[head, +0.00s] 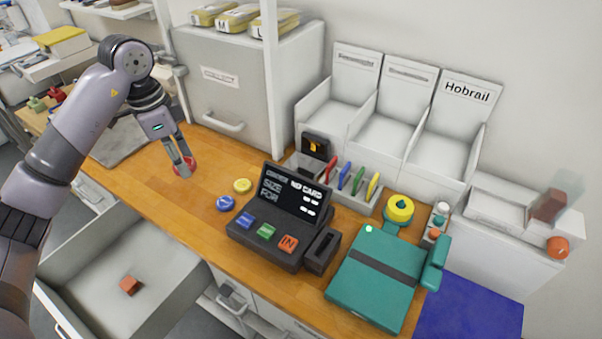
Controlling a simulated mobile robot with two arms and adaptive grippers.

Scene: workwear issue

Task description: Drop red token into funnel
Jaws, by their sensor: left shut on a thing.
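The red token (178,168) is a round disc at the left part of the wooden counter. My left gripper (186,168) points down and is shut on it, with the fingers covering part of the disc. I cannot tell whether the token touches the counter. A yellow round piece with a dark opening in its top (400,207) stands behind the teal case, right of centre; it may be the funnel, but I cannot be sure. A yellow token (242,185) and a blue token (225,203) lie on the counter. My right gripper is not in view.
A dark terminal (283,225) with coloured buttons stands between the tokens and the teal case (378,281). Coloured cards (345,177) stand upright in a rack behind it. An open drawer (95,265) holds a reddish block (130,285). White bins (440,150) line the back.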

